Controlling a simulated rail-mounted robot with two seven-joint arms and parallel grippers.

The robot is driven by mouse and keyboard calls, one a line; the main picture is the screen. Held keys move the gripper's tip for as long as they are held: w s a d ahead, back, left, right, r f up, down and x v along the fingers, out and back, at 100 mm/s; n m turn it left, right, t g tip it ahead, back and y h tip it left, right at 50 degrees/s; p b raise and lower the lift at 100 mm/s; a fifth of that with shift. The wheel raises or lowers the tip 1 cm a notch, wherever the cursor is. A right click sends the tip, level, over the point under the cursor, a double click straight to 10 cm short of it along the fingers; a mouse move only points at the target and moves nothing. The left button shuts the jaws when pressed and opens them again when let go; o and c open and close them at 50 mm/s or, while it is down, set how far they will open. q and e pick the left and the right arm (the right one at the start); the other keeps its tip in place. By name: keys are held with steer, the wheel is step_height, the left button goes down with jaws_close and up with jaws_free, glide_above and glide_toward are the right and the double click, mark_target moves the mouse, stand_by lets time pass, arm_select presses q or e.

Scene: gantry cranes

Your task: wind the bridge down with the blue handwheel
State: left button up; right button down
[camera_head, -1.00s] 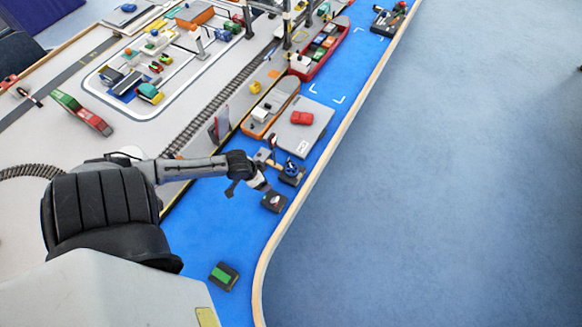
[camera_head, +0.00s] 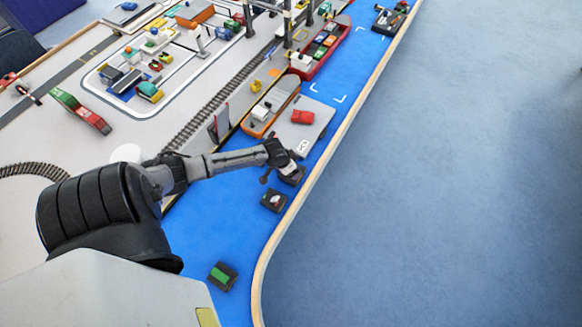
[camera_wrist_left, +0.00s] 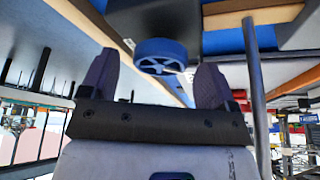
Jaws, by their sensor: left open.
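The blue handwheel (camera_wrist_left: 160,55) shows in the left wrist view, on a dark box (camera_wrist_left: 150,18). My left gripper (camera_wrist_left: 157,72) is open, its fingertips spread to either side of the wheel, with no visible contact. In the head view my left gripper (camera_head: 288,168) is over the wheel's dark box and hides the wheel. A grey plate (camera_head: 312,112) with a red car (camera_head: 303,117) on it lies just beyond the gripper; it seems to be the bridge. I cannot tell its height. My right gripper is not in view.
A dark box with a pale top piece (camera_head: 274,200) and one with a green top (camera_head: 222,276) stand nearer on the blue strip. An orange-edged boat (camera_head: 270,108) lies left of the plate. The wooden table edge (camera_head: 300,210) runs close on the right.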

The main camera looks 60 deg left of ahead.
arm_select(q)
steer(key=shift+w+f, duration=0.1)
steer(key=shift+f, duration=0.15)
